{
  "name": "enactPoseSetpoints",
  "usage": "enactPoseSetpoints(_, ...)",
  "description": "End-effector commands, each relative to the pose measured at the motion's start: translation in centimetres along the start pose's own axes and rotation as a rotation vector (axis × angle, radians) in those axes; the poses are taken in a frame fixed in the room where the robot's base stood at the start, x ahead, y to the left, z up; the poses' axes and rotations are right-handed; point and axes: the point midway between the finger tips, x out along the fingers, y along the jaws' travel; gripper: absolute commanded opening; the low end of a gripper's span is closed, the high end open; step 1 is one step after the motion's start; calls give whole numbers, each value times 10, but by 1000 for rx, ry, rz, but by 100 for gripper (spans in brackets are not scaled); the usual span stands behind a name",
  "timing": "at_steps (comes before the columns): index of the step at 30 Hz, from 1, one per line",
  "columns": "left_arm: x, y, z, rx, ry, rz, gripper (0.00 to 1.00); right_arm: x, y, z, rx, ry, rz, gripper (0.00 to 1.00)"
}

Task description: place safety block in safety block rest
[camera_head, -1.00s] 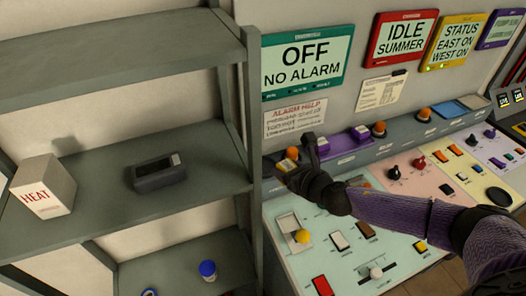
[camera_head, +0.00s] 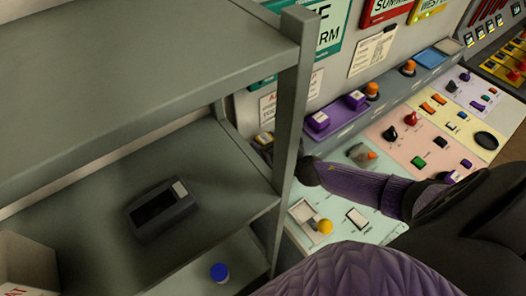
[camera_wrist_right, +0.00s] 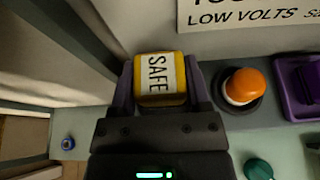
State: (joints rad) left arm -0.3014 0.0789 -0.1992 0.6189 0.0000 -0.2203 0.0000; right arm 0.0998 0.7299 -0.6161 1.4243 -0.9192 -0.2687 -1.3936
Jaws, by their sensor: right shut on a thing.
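The safety block (camera_wrist_right: 160,80) is yellow with a white label reading SAFE. In the right wrist view it sits between the two fingers of my right gripper (camera_wrist_right: 163,92), which is shut on it. In the head view the block (camera_head: 263,138) shows only as a small part left of the shelf post, and the post hides most of the gripper. The block is at the left end of the console's back ledge; I cannot tell whether it touches the ledge. I cannot pick out the safety block rest for sure. My left gripper is not in view.
A grey shelf (camera_head: 150,60) stands close in front, its post (camera_head: 291,120) crossing my view of the gripper. An orange lamp (camera_wrist_right: 243,86) and a purple tray (camera_wrist_right: 290,100) are right of the block. A dark device (camera_head: 162,210) lies on the shelf.

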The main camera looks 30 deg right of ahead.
Motion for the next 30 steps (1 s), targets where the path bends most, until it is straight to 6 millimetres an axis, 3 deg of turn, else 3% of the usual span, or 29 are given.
enactPoseSetpoints(6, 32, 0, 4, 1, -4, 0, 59, 15, 0, -38, 3, 2, -1, 1)
enactPoseSetpoints(16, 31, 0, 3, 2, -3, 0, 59, 15, 0, -37, 0, 0, -1, 1)
enactPoseSetpoints(17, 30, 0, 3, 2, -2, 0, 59, 15, 0, -36, 0, 1, -1, 68)
enactPoseSetpoints(18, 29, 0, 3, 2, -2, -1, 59, 15, 0, -36, 0, 1, 0, 76)
enactPoseSetpoints(21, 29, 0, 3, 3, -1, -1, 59, 15, 0, -35, 0, 0, -1, 97)
enactPoseSetpoints(30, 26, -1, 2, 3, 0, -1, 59, 13, 0, -32, 0, 0, -1, 97)
